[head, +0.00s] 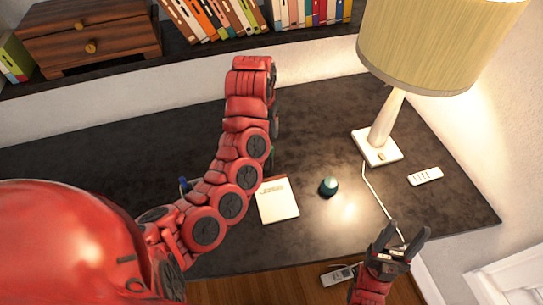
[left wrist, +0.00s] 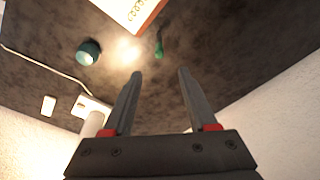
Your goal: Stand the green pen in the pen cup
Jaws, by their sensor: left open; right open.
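The green pen (left wrist: 159,43) is on the dark desk in the left wrist view, just past my left fingertips and close to a notepad. In the head view my left arm covers nearly all of it; only a sliver of green (head: 271,152) shows. A teal cup (head: 328,186), apparently the pen cup, stands right of the notepad; it also shows in the left wrist view (left wrist: 88,52). My left gripper (left wrist: 160,74) is open and empty, its fingers pointing towards the pen. My right gripper (head: 406,233) is open and empty near the desk's front edge.
The white notepad (head: 277,201) lies left of the cup. A lamp (head: 379,147) with its cord, and a white remote (head: 425,176), are to the right. A phone (head: 338,275) is at the front. A blue item (head: 184,184) is partly behind my left arm. Bookshelves stand behind.

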